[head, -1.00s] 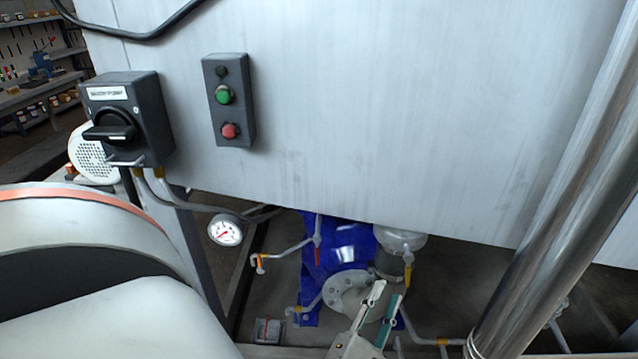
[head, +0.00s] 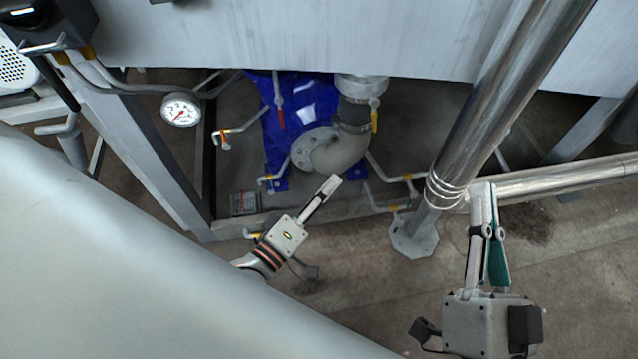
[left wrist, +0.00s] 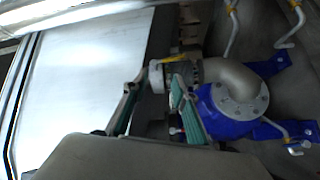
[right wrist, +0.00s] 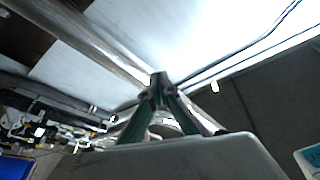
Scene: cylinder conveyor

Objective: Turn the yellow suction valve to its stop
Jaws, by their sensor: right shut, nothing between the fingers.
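The yellow suction valve handle (head: 374,121) hangs down beside the grey elbow pipe (head: 345,148), under the round white fitting at the tank's lower edge. A small yellow part by that fitting shows in the left wrist view (left wrist: 175,58). My left gripper (head: 330,186) is in front of and below the elbow, apart from the handle. Its two fingers stand apart with nothing between them in the left wrist view (left wrist: 153,88). My right gripper (head: 482,186) is at the lower right, its fingertips together and empty, near the steel pipe. Its fingertips also meet in the right wrist view (right wrist: 159,77).
A blue pump body (head: 290,95) and a red lever (head: 279,108) are left of the elbow. A pressure gauge (head: 180,109) hangs further left. Thin pipes with yellow fittings surround the pump. A thick steel pipe (head: 475,115) slants down on the right to a floor plate.

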